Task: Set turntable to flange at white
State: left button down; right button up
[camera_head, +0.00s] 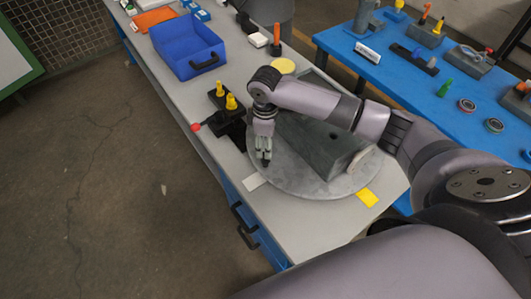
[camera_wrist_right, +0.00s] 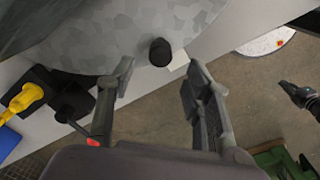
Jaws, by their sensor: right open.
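The turntable (camera_head: 318,188) is a round mottled grey disc on the grey bench. A large dark grey housing (camera_head: 325,145) stands on it, with a paler end towards the right. My right gripper (camera_head: 265,158) reaches down over the disc's left edge, open. In the right wrist view, a black upright peg (camera_wrist_right: 160,52) on the disc's rim lies just beyond and between my open fingers (camera_wrist_right: 160,78), not gripped. A white marker (camera_head: 254,181) lies on the bench beside the disc, close to the peg; it also shows in the wrist view (camera_wrist_right: 180,64). My left gripper is not clearly seen.
A yellow marker (camera_head: 367,197) lies at the disc's front right and a round yellow one (camera_head: 283,66) behind it. A black fixture with yellow knobs (camera_head: 231,102) and a red button (camera_head: 195,127) stand left of my gripper. A blue bin (camera_head: 187,47) sits farther back; a blue table (camera_head: 455,90) is right.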

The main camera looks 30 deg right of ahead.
notch_tip(320, 180, down, 7)
jog(key=shift+f+p, duration=0.1)
jog(key=shift+p, duration=0.4)
jog(key=shift+c, duration=0.5)
grip_shut()
